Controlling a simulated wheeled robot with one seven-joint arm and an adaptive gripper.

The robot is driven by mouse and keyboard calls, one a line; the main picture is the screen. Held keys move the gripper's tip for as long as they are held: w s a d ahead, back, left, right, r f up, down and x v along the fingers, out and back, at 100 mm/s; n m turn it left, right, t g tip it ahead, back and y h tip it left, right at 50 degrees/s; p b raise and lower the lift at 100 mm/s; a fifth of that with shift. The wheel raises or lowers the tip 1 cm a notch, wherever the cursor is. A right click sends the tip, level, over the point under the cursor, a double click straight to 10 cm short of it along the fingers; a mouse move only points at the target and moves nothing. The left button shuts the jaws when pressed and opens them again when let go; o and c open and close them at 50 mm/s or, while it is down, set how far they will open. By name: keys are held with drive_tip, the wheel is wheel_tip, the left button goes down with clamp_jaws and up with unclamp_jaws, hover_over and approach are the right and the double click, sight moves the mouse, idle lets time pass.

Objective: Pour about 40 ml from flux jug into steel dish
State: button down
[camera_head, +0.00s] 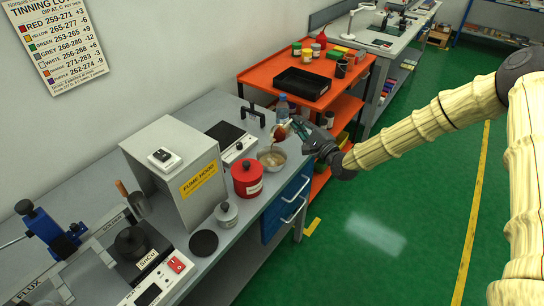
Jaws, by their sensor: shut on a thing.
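The flux jug (281,133), a small vessel with reddish-brown contents, is in my gripper (298,131), above the bench near its right end. It looks tilted, with its mouth towards the lower left. The steel dish (271,159) is a shiny round bowl on the bench, just below the jug, with something light brown inside. My gripper is shut on the jug from the right and hides part of it. The picture is too small to tell whether liquid is falling, or how much is in the dish.
A red lidded pot (247,179) stands close to the dish at lower left. A white device (234,146) and a bottle with a blue label (282,109) stand behind. The fume hood (178,175) is further left. An orange cart (262,77) stands beyond the bench.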

drive_tip(key=shift+f+n, duration=0.1)
drive_tip(key=shift+n, duration=0.2)
idle(0.6)
drive_tip(key=shift+w+d+r+m+g+h, duration=0.1)
drive_tip(key=shift+w+d+m+g+h, duration=0.2)
drive_tip(key=shift+m, duration=0.75)
drive_tip(key=shift+w+d+r+m+g+h, duration=0.15)
drive_tip(key=shift+w+m+g+h, duration=0.25)
drive_tip(key=shift+m, duration=0.6)
drive_tip(key=shift+w+d+r+m+g+h, duration=0.15)
drive_tip(key=shift+w+m+g, duration=0.35)
drive_tip(key=shift+m, duration=0.55)
drive_tip(key=shift+f, duration=0.1)
drive_tip(key=shift+w+b, duration=0.1)
drive_tip(key=shift+b, duration=0.25)
